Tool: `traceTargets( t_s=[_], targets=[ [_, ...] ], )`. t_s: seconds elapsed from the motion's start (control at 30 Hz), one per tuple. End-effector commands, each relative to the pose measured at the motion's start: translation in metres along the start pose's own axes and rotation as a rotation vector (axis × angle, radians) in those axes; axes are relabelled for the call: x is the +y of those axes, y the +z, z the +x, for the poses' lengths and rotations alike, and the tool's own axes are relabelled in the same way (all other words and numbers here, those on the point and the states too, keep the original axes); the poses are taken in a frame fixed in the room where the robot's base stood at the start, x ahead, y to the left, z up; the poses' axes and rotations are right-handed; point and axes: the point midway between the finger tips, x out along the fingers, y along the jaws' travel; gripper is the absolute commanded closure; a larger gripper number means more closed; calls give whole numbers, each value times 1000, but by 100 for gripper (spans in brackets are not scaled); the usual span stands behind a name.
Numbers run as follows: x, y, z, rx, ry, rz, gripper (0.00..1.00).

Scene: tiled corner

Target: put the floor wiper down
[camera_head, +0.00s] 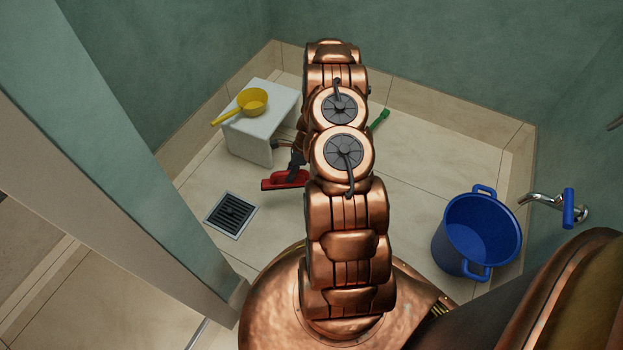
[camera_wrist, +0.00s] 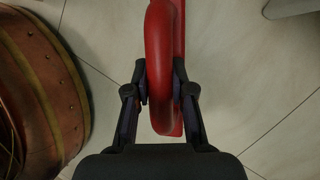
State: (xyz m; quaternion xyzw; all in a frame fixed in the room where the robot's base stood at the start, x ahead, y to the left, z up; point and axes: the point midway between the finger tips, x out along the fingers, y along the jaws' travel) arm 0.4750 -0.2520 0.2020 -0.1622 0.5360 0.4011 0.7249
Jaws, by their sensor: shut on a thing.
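The red floor wiper (camera_head: 284,181) shows left of my arm in the head view, above the pale tiles between the stool and the drain. In the wrist view its thick rounded red handle (camera_wrist: 160,45) runs up the middle, with a flat red part behind it. My gripper (camera_wrist: 160,83) is shut on this handle, a dark finger on each side. In the head view my gripper (camera_head: 297,160) is partly hidden behind my arm. I cannot tell whether the wiper touches the floor.
A white stool (camera_head: 256,145) bears a yellow dipper (camera_head: 252,102). A floor drain (camera_head: 231,214) lies at lower left. A green-handled thing (camera_head: 380,119) lies behind my arm. A blue bucket (camera_head: 455,235) stands at right under a tap (camera_head: 545,200). Open tiles lie between arm and bucket.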

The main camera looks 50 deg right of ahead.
Motion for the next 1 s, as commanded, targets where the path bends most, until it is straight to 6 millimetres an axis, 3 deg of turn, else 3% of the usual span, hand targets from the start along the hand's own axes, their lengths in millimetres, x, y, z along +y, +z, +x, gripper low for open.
traceTargets(
  t_s=[0.03,0.2,0.5,0.8,1.0],
  targets=[
    [8,-14,6,-17,-20,76,100],
    [22,-43,18,-53,-89,240,100],
    [43,-77,33,-94,-173,431,100],
    [55,-93,40,-113,-216,520,100],
    [52,-97,41,-114,-222,531,100]
  ],
)
